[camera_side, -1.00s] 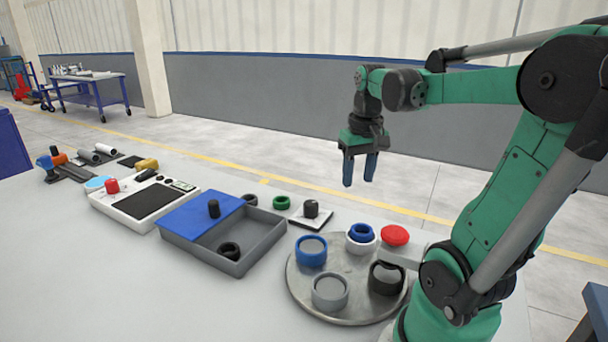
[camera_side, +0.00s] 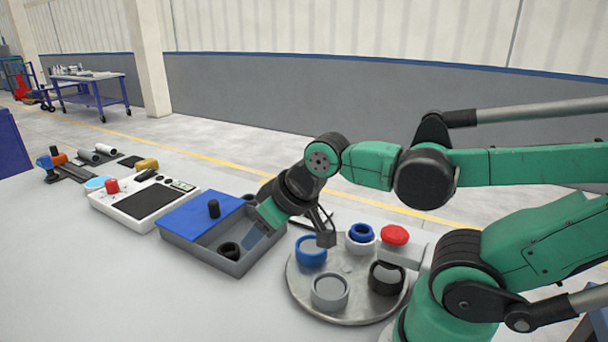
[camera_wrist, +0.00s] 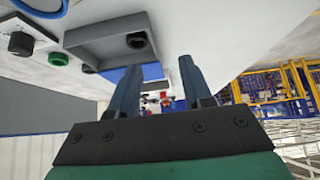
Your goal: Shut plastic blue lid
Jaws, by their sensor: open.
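The blue plastic lid (camera_side: 188,217) covers the left part of a grey box (camera_side: 256,250) and leaves its right part open. A black knob (camera_side: 213,208) stands upright on the lid. A black ring (camera_side: 229,250) lies inside the open part. My gripper (camera_side: 250,242) is tilted down and left over the box's right side, apart from the knob. In the wrist view its two fingers (camera_wrist: 160,72) are spread with nothing between them. The lid (camera_wrist: 150,71) shows there partly hidden behind a finger, beyond the grey box (camera_wrist: 92,38). Whether the fingers touch the box cannot be told.
A round metal tray (camera_side: 338,312) with several rings stands right of the box. A white device with a red knob (camera_side: 112,186) sits left of the box. A green ring (camera_wrist: 58,59) and a black knob on a white plate (camera_wrist: 21,43) lie behind it. Front table is clear.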

